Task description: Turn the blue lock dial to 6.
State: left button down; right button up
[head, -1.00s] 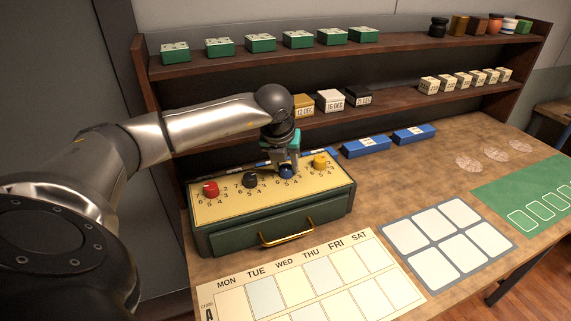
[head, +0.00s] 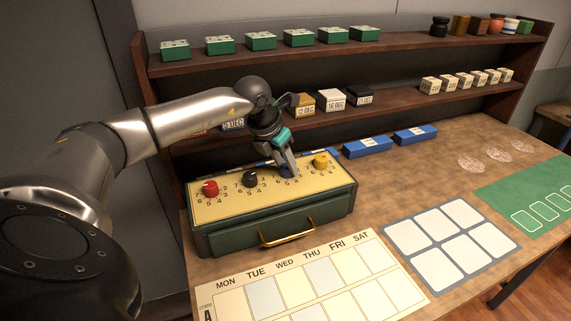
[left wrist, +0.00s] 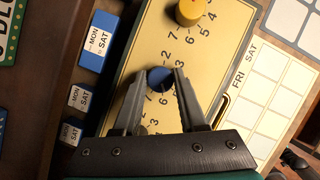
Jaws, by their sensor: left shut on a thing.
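The blue lock dial (left wrist: 159,78) is on the yellow top (head: 222,208) of a green lock box. My left gripper (head: 289,171) reaches down over it from above, tilted. In the left wrist view, my left gripper (left wrist: 160,88) has one finger on each side of the blue dial and is shut on it. Printed numbers ring the dial there, with 2, 3, 4, 5, 6 and 7 partly readable. The dial's pointer mark is hidden or too small to tell. My right gripper is in no view.
Red (head: 210,187), black (head: 250,180) and yellow (head: 320,161) dials share the box top. A brass drawer handle (head: 287,233) is on its front. Blue boxes (head: 367,146) lie behind right. A weekday chart (head: 318,273) lies in front.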

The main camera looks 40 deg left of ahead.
pick_arm(q)
jog(key=shift+r+m+h, duration=0.1)
jog(key=shift+m+h, duration=0.3)
jog(key=shift+m, duration=0.4)
jog(key=shift+c, duration=2.3)
grip_release()
jog(key=p+v, duration=0.1)
jog(key=v, duration=1.4)
jog(key=shift+w+r, duration=0.15)
